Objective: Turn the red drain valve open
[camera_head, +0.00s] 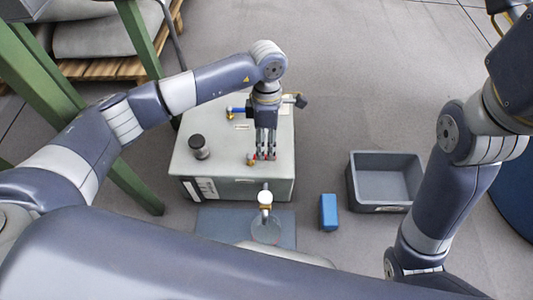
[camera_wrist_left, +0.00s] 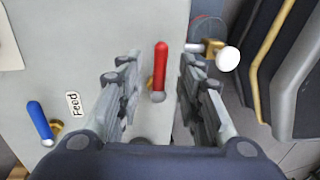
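The red drain valve handle (camera_wrist_left: 161,66) stands out from the grey panel in the left wrist view, long and straight up in that picture. My left gripper (camera_wrist_left: 160,82) is open, with one finger on each side of the handle and a visible gap to both. In the head view my left gripper (camera_head: 265,156) points down over the front part of the grey box (camera_head: 215,152). There the red handle is mostly hidden by the fingertips. My right arm shows at the right, but its gripper cannot be made out.
A blue valve handle (camera_wrist_left: 40,122) sits beside a "Feed" label (camera_wrist_left: 73,106). A white-knobbed tap (camera_head: 265,197) juts from the box front above a clear vessel (camera_head: 266,231) on a blue mat (camera_head: 217,225). A black knob (camera_head: 198,145), blue block (camera_head: 328,212) and grey bin (camera_head: 392,208) stand nearby.

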